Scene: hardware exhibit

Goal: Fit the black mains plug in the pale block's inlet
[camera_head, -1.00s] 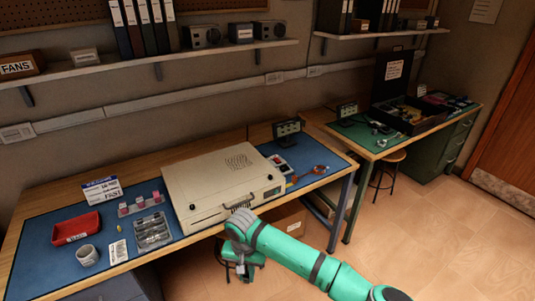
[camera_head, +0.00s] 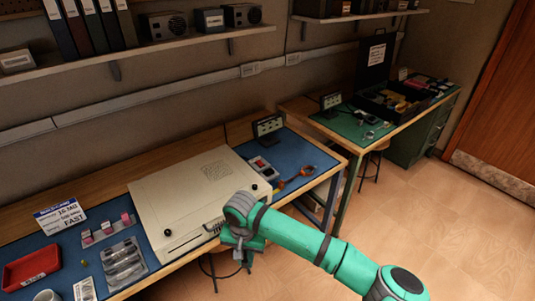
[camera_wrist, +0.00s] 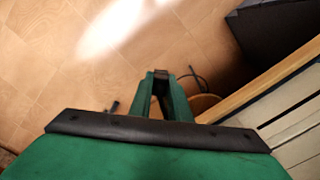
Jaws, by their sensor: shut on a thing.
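My gripper (camera_head: 242,252) hangs past the front edge of the near bench, beside a pale flat case (camera_head: 165,210). In the wrist view its fingers (camera_wrist: 160,76) meet on a small dark thing (camera_wrist: 160,73). Little of that thing shows, so I cannot tell if it is the black mains plug. Small pale pieces and a dark cable lie on the green mat (camera_head: 340,121) of the far bench. I cannot make out a block with an inlet or a plug among them. A slotted pale surface (camera_wrist: 300,125) shows at the right of the wrist view.
The near bench has a blue mat (camera_head: 305,160), a red tray (camera_head: 32,266), a grey compartment tray (camera_head: 123,262) and a small display (camera_head: 268,126). A dark open case (camera_head: 395,107) stands on the far bench. Stools stand below the benches. The floor (camera_head: 430,240) at right is clear.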

